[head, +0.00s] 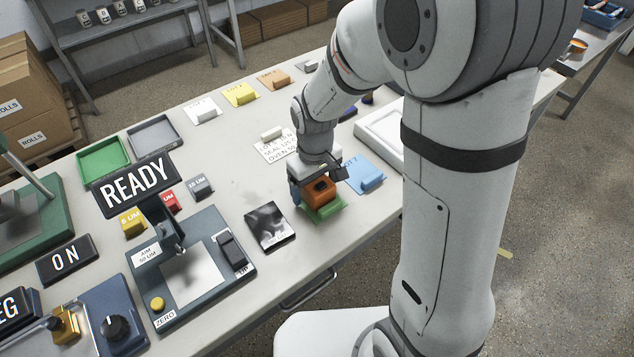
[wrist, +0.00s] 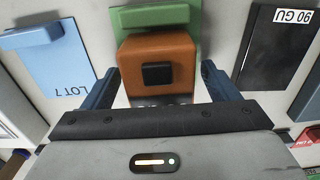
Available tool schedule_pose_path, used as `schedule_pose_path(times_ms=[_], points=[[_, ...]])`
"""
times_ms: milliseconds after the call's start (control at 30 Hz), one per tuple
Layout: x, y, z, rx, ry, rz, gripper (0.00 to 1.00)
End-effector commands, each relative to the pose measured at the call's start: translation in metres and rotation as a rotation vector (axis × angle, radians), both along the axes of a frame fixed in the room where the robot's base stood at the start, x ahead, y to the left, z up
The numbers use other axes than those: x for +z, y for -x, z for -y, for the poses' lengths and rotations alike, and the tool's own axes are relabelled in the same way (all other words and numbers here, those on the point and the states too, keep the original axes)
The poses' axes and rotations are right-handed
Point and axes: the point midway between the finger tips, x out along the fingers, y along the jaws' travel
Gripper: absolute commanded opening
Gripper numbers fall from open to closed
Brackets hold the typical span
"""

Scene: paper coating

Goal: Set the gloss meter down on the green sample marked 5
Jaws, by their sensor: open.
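The gloss meter, an orange-brown block (head: 319,190) with a black square on top, sits on the green sample (head: 326,212) near the table's front edge. In the wrist view the gloss meter (wrist: 180,50) covers part of the green sample (wrist: 188,18), whose raised green block shows beyond it. No number on the green sample can be read. My gripper (head: 317,181) is right over the meter, pointing down. In the wrist view my gripper (wrist: 160,82) is open, its blue fingers on either side of the meter's near end, with gaps visible.
A blue sample (head: 366,178) lies just right of the green one. A black tile (head: 270,226), marked 90 GU in the wrist view, lies to the left. White, yellow and orange samples (head: 240,94) line the back. A coater with a plate (head: 190,275) stands front left.

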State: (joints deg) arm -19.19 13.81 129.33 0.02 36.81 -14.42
Motion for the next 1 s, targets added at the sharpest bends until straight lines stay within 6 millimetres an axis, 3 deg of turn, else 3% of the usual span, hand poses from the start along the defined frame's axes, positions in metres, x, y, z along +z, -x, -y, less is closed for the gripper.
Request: schedule_pose_path(times_ms=[267,700,1000], points=[[0.003,0.000,0.000,0.000,-0.001,0.001,0.82],[0.069,-0.002,0.000,0.000,-0.001,0.002,0.82],[0.078,-0.001,0.000,-0.001,0.000,0.000,0.82]])
